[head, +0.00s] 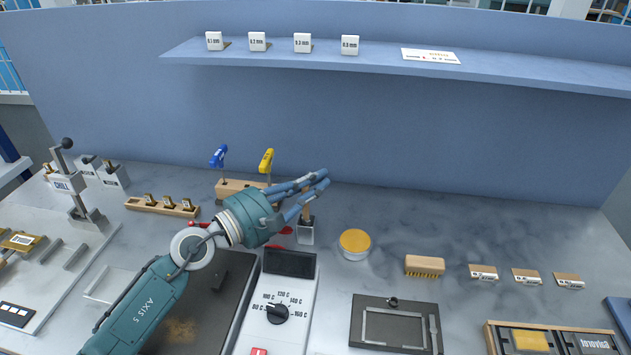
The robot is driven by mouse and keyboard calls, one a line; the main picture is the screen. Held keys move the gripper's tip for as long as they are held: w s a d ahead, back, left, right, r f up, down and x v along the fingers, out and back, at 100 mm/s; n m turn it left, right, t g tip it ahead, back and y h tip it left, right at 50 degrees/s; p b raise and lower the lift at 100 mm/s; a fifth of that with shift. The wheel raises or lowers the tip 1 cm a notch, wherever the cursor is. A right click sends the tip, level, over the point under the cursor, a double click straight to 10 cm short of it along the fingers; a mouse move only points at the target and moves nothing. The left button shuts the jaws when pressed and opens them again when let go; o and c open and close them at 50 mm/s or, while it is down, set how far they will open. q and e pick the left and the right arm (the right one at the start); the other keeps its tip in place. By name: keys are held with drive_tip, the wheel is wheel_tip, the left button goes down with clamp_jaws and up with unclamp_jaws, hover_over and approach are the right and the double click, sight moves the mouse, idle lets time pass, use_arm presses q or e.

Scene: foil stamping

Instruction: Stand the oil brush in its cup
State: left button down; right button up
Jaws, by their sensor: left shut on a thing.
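My left gripper (312,187) reaches in from the left over the back of the bench, its fingers pointing up and to the right. It is shut on the oil brush (306,215), of which only a short brown part shows below the fingers. The small clear-grey cup (306,235) stands on the bench directly beneath. The brush's lower end overlaps the cup's mouth in the head view; I cannot tell how deep it sits. The upper part of the brush is hidden by the fingers. My right gripper is not in view.
A yellow-lidded round tin (355,241) stands right of the cup, then a wooden brush (425,265). A wooden rack (235,188) with blue-handled and yellow-handled tools stands behind the gripper. A temperature-dial unit (278,310) lies in front. A shelf (500,75) runs above.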

use_arm(q)
drive_tip(key=c, duration=1.7)
unclamp_jaws()
drive_tip(key=shift+s+a, duration=0.1)
drive_tip(key=v, duration=1.1)
drive_tip(key=shift+s+a, duration=0.25)
drive_tip(key=shift+a, duration=0.05)
